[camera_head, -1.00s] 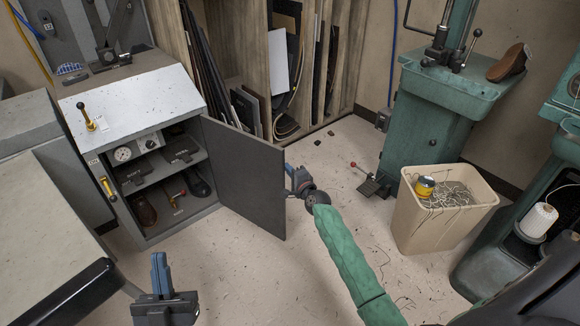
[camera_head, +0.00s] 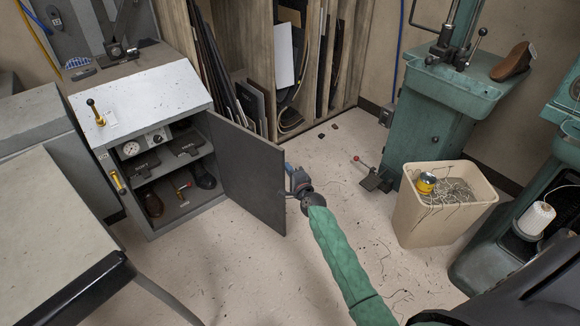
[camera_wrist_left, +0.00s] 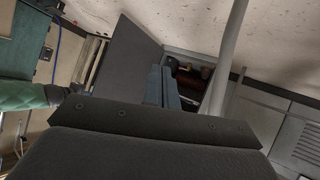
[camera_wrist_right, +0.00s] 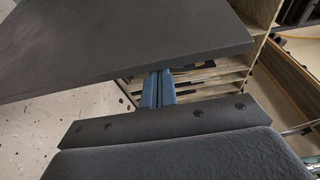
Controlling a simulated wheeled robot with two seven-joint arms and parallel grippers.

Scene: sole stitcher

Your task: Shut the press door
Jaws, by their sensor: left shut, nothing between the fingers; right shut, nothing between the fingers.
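The press is a grey cabinet (camera_head: 141,92) with a sloped light top at the left. Its dark grey door (camera_head: 243,172) is hinged on the right side and stands wide open, showing shelves inside. My right gripper (camera_head: 289,170) is shut and empty beside the door's free edge, at its outer side. In the right wrist view the blue fingers (camera_wrist_right: 158,88) end by the door's edge (camera_wrist_right: 130,45); I cannot tell if they touch. My left gripper is out of the head view. In the left wrist view its blue fingers (camera_wrist_left: 163,87) are shut and empty, with the door (camera_wrist_left: 127,62) beyond them.
A table (camera_head: 55,235) with a dark front edge stands at the front left. A beige bin (camera_head: 430,222) and a green machine (camera_head: 435,130) stand at the right. A wooden rack (camera_head: 300,75) of sheets is behind the door. The floor between door and bin is mostly clear.

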